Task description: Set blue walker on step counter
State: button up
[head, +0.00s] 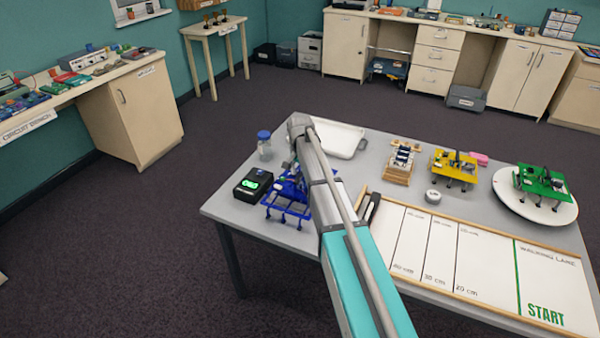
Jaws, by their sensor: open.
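The blue walker (289,205) stands on the grey table near its front left, with thin legs and a blue frame. My arm covers its right part. The step counter (250,188) is a black box with a lit green display, on the table just left of the walker. My gripper (294,167) is at the walker's upper part, mostly hidden behind my own arm. It is open. I cannot tell whether its fingers touch the walker. The top of the step counter is bare.
A blue-lidded jar (264,147) and a white tray (342,140) stand behind. The walking lane board (480,262) fills the front right. A yellow walker (455,167), a wooden walker (400,165) and a green walker (541,185) on a round white plate (508,200) stand at right.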

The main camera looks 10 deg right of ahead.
notch_tip(320, 180, up, 12)
jog(key=p, duration=1.2)
jog(key=shift+r, duration=0.15)
dwell(0.5)
jog(key=s+n, duration=0.7)
jog(key=s, duration=2.2)
jog(key=shift+a, duration=0.1)
